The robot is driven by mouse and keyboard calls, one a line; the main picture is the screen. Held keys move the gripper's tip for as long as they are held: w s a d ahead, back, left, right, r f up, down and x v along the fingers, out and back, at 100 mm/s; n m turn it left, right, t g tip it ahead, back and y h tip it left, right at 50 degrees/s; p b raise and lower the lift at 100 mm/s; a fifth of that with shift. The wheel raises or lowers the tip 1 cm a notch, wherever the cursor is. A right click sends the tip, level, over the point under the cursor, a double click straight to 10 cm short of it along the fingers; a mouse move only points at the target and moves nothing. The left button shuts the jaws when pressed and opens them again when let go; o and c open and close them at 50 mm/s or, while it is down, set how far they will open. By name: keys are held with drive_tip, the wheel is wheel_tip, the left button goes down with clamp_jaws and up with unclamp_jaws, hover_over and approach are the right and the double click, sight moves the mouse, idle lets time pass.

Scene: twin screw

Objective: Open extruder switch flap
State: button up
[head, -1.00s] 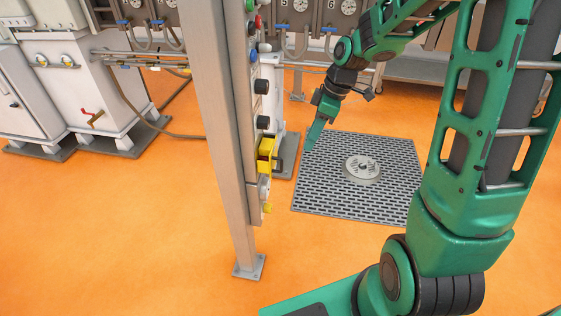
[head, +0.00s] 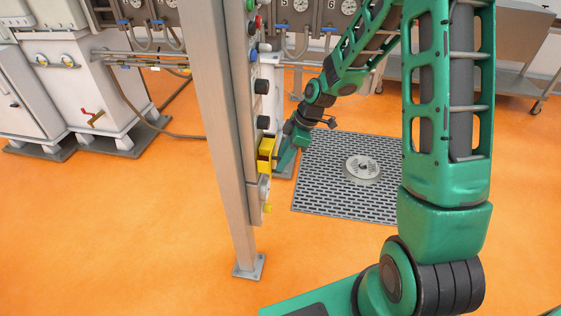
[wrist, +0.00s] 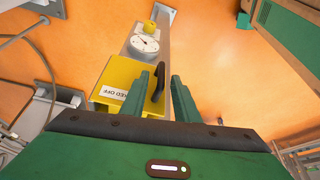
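The extruder switch is a yellow box (head: 266,150) on the side of the control panel, seen nearly edge-on in the head view. In the wrist view the yellow box (wrist: 118,82) carries a white label, partly hidden by my left finger, and a dark handle (wrist: 157,82) sticks out at its right. My gripper (wrist: 165,80) is open, with its two green fingers apart. The handle shows between and beyond the fingertips, close to the left one; I cannot tell whether they touch. In the head view my gripper (head: 284,158) is right beside the yellow box.
The control panel's grey post (head: 222,130) stands on the floor, with several knobs above the yellow box. A dial (wrist: 145,42) and a yellow knob (wrist: 150,26) sit beyond the box. A floor grate (head: 330,195) lies to the right.

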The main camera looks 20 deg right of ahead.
drive_tip(key=shift+w+a+f, duration=0.1)
drive_tip(key=shift+a+f, duration=0.15)
drive_tip(key=shift+f, duration=0.35)
clamp_jaws()
drive_tip(key=shift+a, duration=0.15)
drive_tip(key=shift+n, duration=0.3)
